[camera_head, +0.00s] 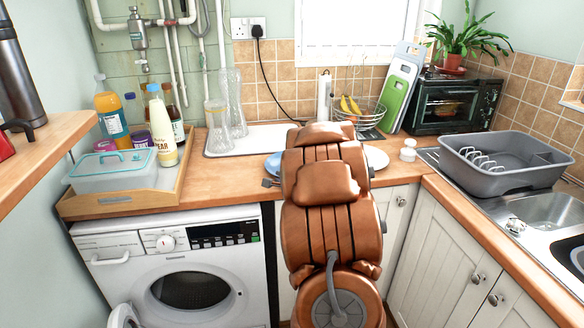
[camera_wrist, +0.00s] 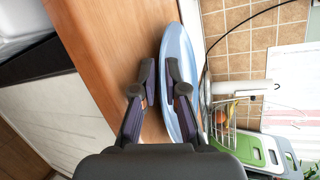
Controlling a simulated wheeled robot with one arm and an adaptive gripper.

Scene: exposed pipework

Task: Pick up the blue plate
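The blue plate (camera_head: 273,164) lies on the wooden worktop behind my arm in the head view, with only its left part showing. In the wrist view the blue plate (camera_wrist: 178,45) appears as a narrow upright oval. My gripper (camera_wrist: 160,72) is open, its two dark fingers at the plate's near rim. The right finger overlaps the plate and the left finger is over the bare wood. I cannot tell whether either finger touches it. In the head view my arm hides the gripper.
A white plate (camera_head: 377,158) shows right of my arm. A wooden tray (camera_head: 118,203) with bottles and a lidded box stands left. Glass vases (camera_head: 218,130), a wire fruit basket (camera_head: 366,115) and a green chopping board (camera_head: 397,100) stand behind. A grey dish rack (camera_head: 505,165) is right.

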